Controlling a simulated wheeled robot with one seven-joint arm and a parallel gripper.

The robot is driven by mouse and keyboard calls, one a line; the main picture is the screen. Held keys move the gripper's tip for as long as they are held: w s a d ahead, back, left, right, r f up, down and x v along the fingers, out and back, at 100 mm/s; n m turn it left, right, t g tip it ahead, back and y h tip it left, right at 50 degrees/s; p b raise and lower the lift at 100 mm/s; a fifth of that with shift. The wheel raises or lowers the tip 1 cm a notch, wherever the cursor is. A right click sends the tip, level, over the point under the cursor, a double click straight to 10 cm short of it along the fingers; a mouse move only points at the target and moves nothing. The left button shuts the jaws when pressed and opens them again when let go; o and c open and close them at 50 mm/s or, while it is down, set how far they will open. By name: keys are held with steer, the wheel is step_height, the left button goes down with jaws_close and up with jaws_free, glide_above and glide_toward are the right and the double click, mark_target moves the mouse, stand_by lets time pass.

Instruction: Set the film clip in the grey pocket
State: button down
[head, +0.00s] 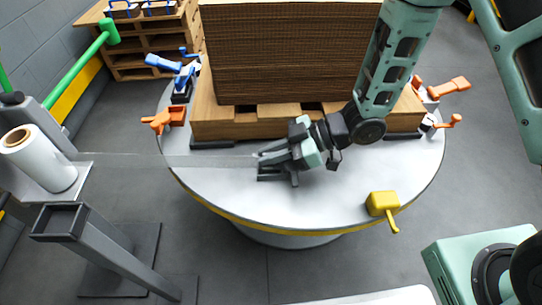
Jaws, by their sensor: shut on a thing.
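My gripper (280,156) is over the front middle of the round table, below the pallet. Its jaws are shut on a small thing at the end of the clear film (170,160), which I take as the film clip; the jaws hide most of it. The film runs taut from the white roll (38,158) at the left to the jaws. A dark grey block (268,178) sits on the table right under the jaws; I cannot tell whether the clip touches it. A grey post with a square open pocket (62,222) on top stands at the lower left, well away from the gripper.
The round table (240,200) has a tall brown stack (285,50) on a wooden pallet (225,118). Blue clamps (180,75), orange clamps (162,120) and a yellow clamp (382,203) stand around its rim. The front of the table is mostly clear.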

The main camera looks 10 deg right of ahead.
steer(key=shift+f, duration=0.15)
steer(key=c, duration=1.5)
jaws_free()
steer(key=shift+o, duration=0.2)
